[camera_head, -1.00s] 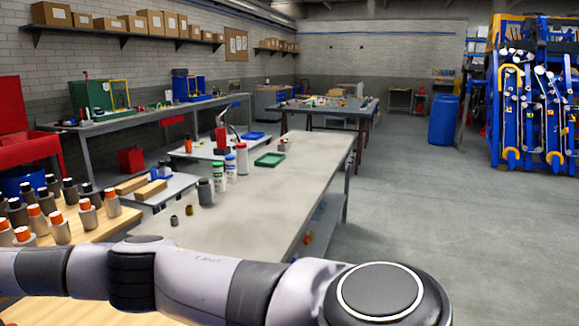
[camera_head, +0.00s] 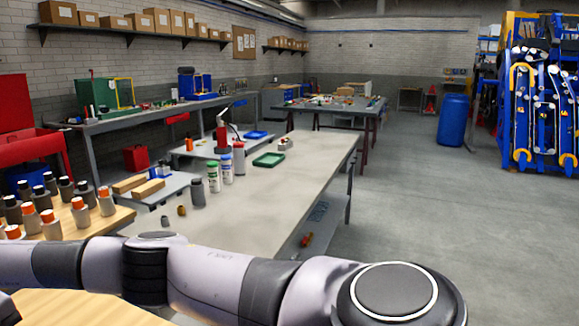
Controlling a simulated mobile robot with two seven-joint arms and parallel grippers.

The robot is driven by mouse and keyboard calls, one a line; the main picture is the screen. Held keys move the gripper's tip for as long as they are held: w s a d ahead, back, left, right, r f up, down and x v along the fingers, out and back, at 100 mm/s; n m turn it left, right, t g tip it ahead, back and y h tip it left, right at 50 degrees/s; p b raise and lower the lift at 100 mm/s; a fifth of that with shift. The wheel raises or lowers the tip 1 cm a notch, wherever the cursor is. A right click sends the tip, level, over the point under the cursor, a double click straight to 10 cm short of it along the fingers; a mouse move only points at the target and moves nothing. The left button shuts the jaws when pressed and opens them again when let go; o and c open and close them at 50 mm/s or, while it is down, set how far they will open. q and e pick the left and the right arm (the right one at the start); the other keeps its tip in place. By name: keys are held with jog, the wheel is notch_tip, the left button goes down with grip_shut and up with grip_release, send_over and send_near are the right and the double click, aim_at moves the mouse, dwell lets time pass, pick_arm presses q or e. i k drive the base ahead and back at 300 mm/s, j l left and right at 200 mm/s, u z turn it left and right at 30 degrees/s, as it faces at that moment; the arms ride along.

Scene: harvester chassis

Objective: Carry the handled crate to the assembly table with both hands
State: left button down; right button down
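No handled crate can be made out in the head view. A long grey-topped table (camera_head: 290,205) runs away from me in the middle, and a second table (camera_head: 325,106) with small parts on it stands farther back. I cannot tell which is the assembly table. My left arm crosses the bottom of the view from the left, in front of the near tables. Its gripper is out of frame, and my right gripper does not show.
A wooden-topped table (camera_head: 85,222) with several orange- and dark-capped cylinders stands at left. Bottles (camera_head: 219,175) and a green tray (camera_head: 268,160) sit on the long table. A blue barrel (camera_head: 453,120) and blue rack (camera_head: 540,105) stand right. The grey floor (camera_head: 450,225) at right is clear.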

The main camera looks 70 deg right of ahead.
aim_at(267, 200)
jog(key=k+l, duration=0.15)
jog(key=l, duration=0.15)
jog(key=k+l, duration=0.1)
jog(key=l, duration=0.15)
jog(key=k+l, duration=0.15)
jog(key=l, duration=0.15)
jog(key=k+l, duration=0.1)
jog(key=l, duration=1.45)
jog(key=k+z, duration=0.05)
jog(key=k, duration=0.05)
